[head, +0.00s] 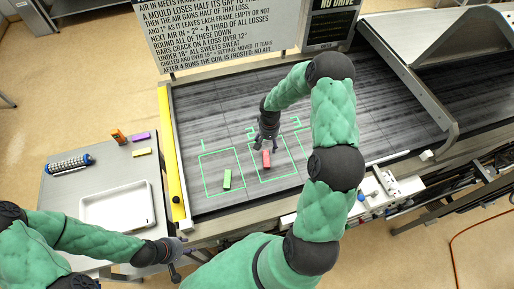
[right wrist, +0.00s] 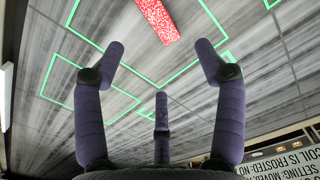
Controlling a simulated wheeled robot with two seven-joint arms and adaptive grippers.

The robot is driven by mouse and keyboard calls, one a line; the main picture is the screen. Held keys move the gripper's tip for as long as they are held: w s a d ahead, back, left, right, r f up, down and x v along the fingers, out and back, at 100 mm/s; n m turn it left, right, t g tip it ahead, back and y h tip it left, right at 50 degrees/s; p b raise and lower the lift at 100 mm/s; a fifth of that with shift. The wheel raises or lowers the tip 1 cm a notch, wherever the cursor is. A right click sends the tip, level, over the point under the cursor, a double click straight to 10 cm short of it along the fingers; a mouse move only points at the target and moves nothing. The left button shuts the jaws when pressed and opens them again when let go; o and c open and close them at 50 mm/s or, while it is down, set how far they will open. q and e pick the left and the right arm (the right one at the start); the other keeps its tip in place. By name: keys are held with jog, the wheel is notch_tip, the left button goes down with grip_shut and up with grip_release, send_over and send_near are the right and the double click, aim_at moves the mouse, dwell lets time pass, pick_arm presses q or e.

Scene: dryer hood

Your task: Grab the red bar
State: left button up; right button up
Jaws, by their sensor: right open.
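The red bar (head: 267,159) lies on the grey belt inside the green outlined frame marked 2. In the right wrist view the red bar (right wrist: 157,20) shows at the top, speckled with white, beyond the fingertips. My right gripper (head: 266,143) is above the belt just behind the red bar; in the right wrist view its fingers (right wrist: 160,65) are spread, with nothing between them. My left gripper (head: 178,247) is low at the left, near the side table's front corner and away from the bar; its fingers are too small to judge.
A green bar (head: 227,179) lies in frame 1 on the belt (head: 330,110). The side table holds a white tray (head: 117,207), a purple bar (head: 140,136), a yellow bar (head: 141,152), an orange item (head: 118,136) and a blue roller (head: 69,163). A sign (head: 215,30) stands behind the belt.

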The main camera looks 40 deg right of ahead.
jog(key=b, duration=0.3)
send_over(268, 158)
jog(key=f, duration=0.5)
jog(key=shift+w+d+f, duration=0.15)
jog(key=shift+w+f, duration=0.05)
jog(key=shift+w, duration=0.1)
jog(key=shift+f, duration=0.3)
notch_tip(268, 158, down, 5)
jog(key=shift+s+r+b, duration=0.1)
jog(key=shift+r+b, duration=0.1)
jog(key=shift+b, duration=0.55)
pick_arm(q)
jog(key=f, duration=0.4)
jog(key=shift+s, duration=0.35)
pick_arm(e)
jog(key=shift+r, duration=0.1)
jog(key=shift+s, duration=0.1)
jog(key=c, duration=1.2)
